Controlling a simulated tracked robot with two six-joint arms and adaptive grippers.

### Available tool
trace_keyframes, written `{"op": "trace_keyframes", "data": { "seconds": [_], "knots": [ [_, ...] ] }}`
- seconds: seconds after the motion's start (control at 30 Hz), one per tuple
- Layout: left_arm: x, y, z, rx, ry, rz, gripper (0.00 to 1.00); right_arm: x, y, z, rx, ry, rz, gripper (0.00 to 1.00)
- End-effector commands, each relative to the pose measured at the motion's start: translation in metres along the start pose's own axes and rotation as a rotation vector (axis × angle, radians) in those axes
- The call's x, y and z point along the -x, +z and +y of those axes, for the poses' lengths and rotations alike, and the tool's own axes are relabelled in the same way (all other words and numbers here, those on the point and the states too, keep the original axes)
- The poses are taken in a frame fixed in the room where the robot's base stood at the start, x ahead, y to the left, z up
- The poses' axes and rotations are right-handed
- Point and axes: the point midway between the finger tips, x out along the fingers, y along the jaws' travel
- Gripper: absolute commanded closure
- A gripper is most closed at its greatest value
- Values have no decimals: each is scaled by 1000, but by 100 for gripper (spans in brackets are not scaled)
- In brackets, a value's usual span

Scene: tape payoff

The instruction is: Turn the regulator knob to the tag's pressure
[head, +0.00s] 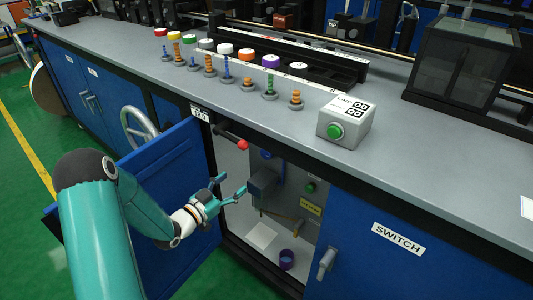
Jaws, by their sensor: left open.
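The open cabinet (235,160) below the bench holds a blue round part (266,154), perhaps the regulator knob, but I cannot tell. A grey-blue box-like part (262,186) sits below it. A yellow tag (310,208) is on the inner right side; its writing is too small to read. A small white label (200,114) is on the bench edge above the opening. My left gripper (232,184) is open and empty at the cabinet mouth, its fingers pointing inward, left of the grey-blue part and seemingly apart from it. My right gripper is not in view.
The blue door (165,170) stands open behind my left arm. A red-ball lever (242,145) juts out above the gripper. A green-button box (346,123) stands on the bench.

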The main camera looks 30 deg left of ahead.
Motion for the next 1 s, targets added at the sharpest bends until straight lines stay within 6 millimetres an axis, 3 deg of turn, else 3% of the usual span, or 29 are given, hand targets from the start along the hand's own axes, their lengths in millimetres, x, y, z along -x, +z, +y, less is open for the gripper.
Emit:
{"op": "trace_keyframes", "data": {
  "seconds": [0.13,0.27,0.7,1.0],
  "knots": [
    [-6,-8,-5,-23,3,32,30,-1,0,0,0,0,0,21],
    [-25,-8,-4,-22,5,31,30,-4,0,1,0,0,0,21],
    [-118,-9,-3,-20,4,29,30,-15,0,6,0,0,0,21],
    [-158,-10,-4,-19,2,27,30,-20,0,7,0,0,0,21]
  ]
}}
